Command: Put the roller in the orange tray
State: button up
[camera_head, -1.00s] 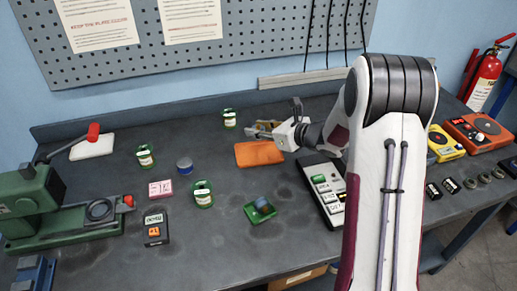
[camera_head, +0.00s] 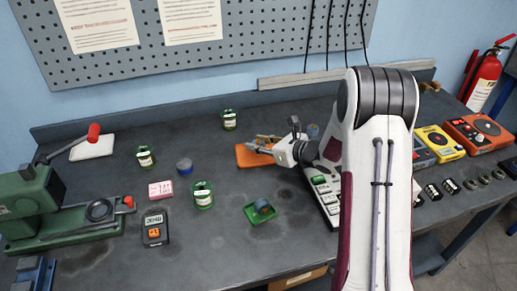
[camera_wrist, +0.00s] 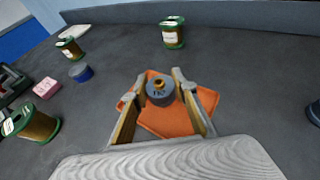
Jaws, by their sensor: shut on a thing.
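The orange tray (camera_head: 245,157) lies flat on the bench behind its middle; it also shows in the wrist view (camera_wrist: 168,124). My gripper (camera_head: 258,145) is over this tray. In the wrist view, my gripper (camera_wrist: 160,82) has its two fingers either side of a short grey cylinder with a brass-coloured end and dark marks, which I take for the roller (camera_wrist: 158,96). It is held between the fingertips, with the orange surface behind it. The head view is too small to show it clearly. I cannot tell whether it touches the tray.
Green-ended spools (camera_head: 203,195), a blue tin (camera_head: 184,165) and a pink block (camera_head: 160,188) lie to the left. A keyed box (camera_head: 320,185) is close right. A blue round thing (camera_head: 313,130) stands behind my wrist.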

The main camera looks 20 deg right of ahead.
jog(key=shift+f, duration=1.15)
jog(key=shift+f, duration=0.15)
jog(key=o, duration=1.1)
jog(key=shift+s+d+r, duration=0.3)
jog(key=shift+s+r, duration=0.05)
jog(key=shift+s, duration=0.05)
jog(key=v, duration=1.1)
